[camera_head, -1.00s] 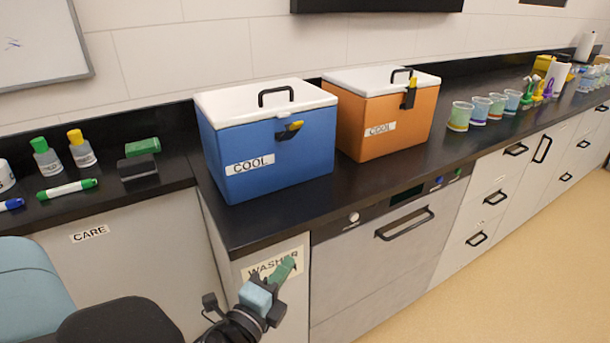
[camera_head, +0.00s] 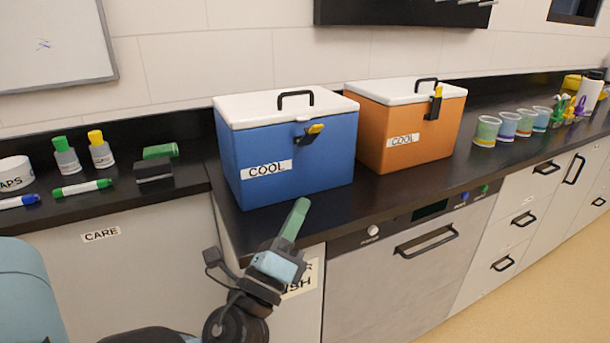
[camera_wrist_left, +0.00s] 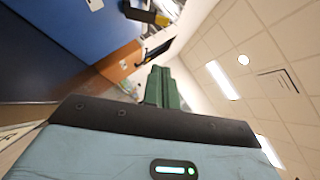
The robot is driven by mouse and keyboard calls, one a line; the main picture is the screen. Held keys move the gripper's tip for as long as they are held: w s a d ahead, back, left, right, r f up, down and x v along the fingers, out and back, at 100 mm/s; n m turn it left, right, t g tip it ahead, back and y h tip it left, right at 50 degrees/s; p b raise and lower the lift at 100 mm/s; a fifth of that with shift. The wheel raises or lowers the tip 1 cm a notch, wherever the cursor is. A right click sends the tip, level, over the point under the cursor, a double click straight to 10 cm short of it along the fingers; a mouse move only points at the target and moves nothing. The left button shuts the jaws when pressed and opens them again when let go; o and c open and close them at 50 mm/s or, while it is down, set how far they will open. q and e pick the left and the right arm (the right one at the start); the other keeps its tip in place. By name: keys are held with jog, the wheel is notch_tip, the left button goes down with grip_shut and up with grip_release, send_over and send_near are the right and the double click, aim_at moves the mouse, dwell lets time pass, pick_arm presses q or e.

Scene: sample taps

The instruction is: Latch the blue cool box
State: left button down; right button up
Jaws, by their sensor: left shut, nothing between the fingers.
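The blue cool box (camera_head: 300,165) stands on the dark counter with its white lid (camera_head: 275,107) lowered. Its black latch with a yellow tip (camera_head: 309,133) sticks out from the front face, tilted outward. In the left wrist view the blue box (camera_wrist_left: 60,45) fills the upper left, and the latch (camera_wrist_left: 148,14) shows at the top. My left gripper (camera_head: 297,212) is shut and empty, its green fingers pointing up in front of the box, below and apart from the latch. In the wrist view its fingers (camera_wrist_left: 162,88) are together. My right gripper is not in view.
An orange cool box (camera_head: 405,135) stands to the right, its latch (camera_head: 435,102) upright against its front. Several cups (camera_head: 487,131) stand farther right. The counter's front edge lies below the box.

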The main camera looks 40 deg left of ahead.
aim_at(310, 134)
pick_arm(q)
jog(key=s+a+r+p+x, duration=0.1)
jog(key=p+x, duration=0.3)
jog(key=x, duration=0.8)
jog(key=shift+a+r, duration=0.3)
jog(key=shift+a, duration=0.3)
